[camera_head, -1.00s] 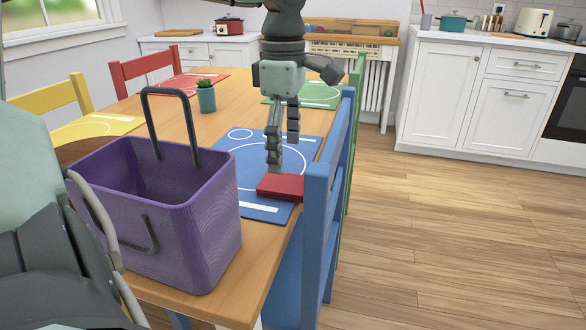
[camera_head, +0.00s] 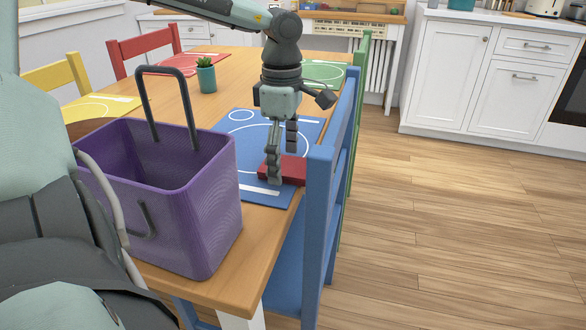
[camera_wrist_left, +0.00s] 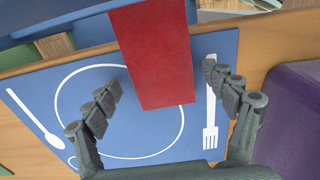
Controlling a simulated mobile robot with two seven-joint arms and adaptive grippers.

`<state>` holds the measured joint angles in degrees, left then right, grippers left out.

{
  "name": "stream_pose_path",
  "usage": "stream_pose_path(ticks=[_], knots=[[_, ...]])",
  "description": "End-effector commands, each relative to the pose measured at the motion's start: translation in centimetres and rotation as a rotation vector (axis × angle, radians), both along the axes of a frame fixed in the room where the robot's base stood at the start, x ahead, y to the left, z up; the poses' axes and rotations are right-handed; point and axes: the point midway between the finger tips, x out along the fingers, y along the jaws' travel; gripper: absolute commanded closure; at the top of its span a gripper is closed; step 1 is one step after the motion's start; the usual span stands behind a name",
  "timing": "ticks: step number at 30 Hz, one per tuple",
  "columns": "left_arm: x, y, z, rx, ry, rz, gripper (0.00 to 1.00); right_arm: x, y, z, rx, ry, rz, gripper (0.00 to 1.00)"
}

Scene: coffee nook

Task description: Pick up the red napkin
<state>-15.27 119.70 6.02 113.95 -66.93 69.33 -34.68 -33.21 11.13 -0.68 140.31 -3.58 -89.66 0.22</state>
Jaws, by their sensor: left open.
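The red napkin (camera_head: 291,169) lies folded flat on the blue placemat (camera_head: 222,124), at the table edge by the blue chair. My left gripper (camera_head: 282,166) points down over the napkin, its fingers spread; one finger hides part of the napkin in the head view. In the left wrist view the napkin (camera_wrist_left: 155,52) lies between and ahead of the two open fingertips (camera_wrist_left: 160,78), with nothing held. I cannot tell the exact height of the fingertips above it. My right gripper is not in view.
A purple basket (camera_head: 195,215) with dark handles stands on the table to the left of the placemat. A small potted plant (camera_head: 207,77) stands farther back. The blue chair (camera_head: 317,215) stands close against the table edge by the napkin. Open floor lies to the right.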

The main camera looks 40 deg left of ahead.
Motion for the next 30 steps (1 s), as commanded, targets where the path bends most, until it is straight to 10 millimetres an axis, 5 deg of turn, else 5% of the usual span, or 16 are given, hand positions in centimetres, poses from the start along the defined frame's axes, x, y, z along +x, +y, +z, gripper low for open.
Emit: stream_pose_path(ticks=[4,15,24,30], knots=[[0.0,0.0,0.0,0.000,0.000,0.000,0.16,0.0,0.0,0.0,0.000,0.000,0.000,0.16],[0.0,0.0,0.1,0.000,0.000,0.000,0.61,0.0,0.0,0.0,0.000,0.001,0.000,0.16],[0.1,0.0,0.5,0.000,-0.002,0.000,0.61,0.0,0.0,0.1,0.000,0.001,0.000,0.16],[0.1,0.0,3.9,0.002,-0.007,0.000,0.61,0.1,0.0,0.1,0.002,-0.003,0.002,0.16]])
